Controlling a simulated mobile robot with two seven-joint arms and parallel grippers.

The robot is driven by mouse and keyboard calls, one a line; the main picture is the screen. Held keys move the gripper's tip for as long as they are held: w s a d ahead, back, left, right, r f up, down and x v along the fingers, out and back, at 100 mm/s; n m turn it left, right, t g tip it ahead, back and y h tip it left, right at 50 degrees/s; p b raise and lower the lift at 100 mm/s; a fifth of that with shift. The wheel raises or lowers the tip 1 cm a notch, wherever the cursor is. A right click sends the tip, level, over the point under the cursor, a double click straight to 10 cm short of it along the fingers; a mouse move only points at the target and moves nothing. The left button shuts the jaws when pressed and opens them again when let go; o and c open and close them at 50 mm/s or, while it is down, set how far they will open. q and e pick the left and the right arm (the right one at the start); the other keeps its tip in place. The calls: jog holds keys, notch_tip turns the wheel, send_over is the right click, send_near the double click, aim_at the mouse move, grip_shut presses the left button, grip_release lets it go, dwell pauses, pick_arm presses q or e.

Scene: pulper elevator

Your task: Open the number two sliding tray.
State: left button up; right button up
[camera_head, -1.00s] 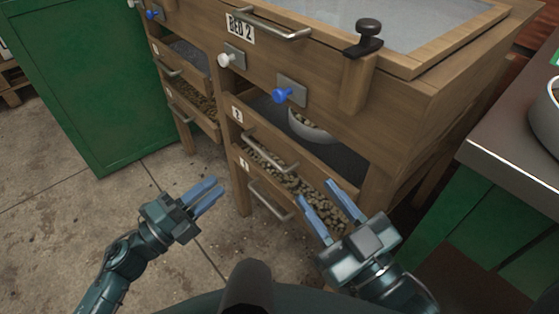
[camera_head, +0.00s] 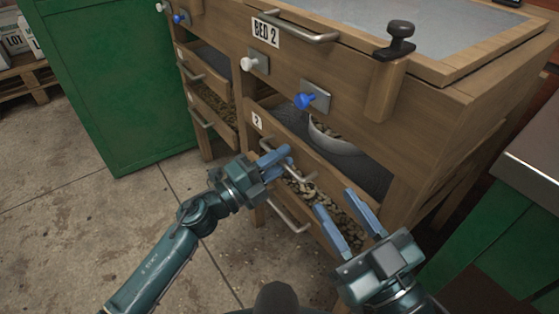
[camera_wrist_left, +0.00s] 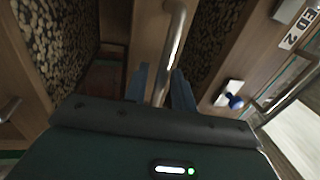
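The number two tray (camera_head: 322,166) is a wooden drawer front with a "2" label (camera_head: 257,121), under the BED 2 box. Its metal bar handle (camera_head: 297,176) is partly hidden by my left gripper (camera_head: 275,158). In the left wrist view the handle bar (camera_wrist_left: 172,50) runs between the blue fingers of my left gripper (camera_wrist_left: 162,88). Those fingers stand apart on either side of the bar, with gaps visible. My right gripper (camera_head: 348,220) is open and empty, in front of the lower tray at the right.
A lower tray with beans (camera_head: 330,200) has its own handle (camera_head: 287,214). A grey bowl (camera_head: 333,140) sits in the opening above tray two. Blue (camera_head: 312,100) and white (camera_head: 250,63) knobs stick out above. A green door (camera_head: 110,80) stands left; a green-sided counter (camera_head: 500,225) stands right.

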pick_arm(q)
jog(key=shift+c, duration=0.6)
grip_shut()
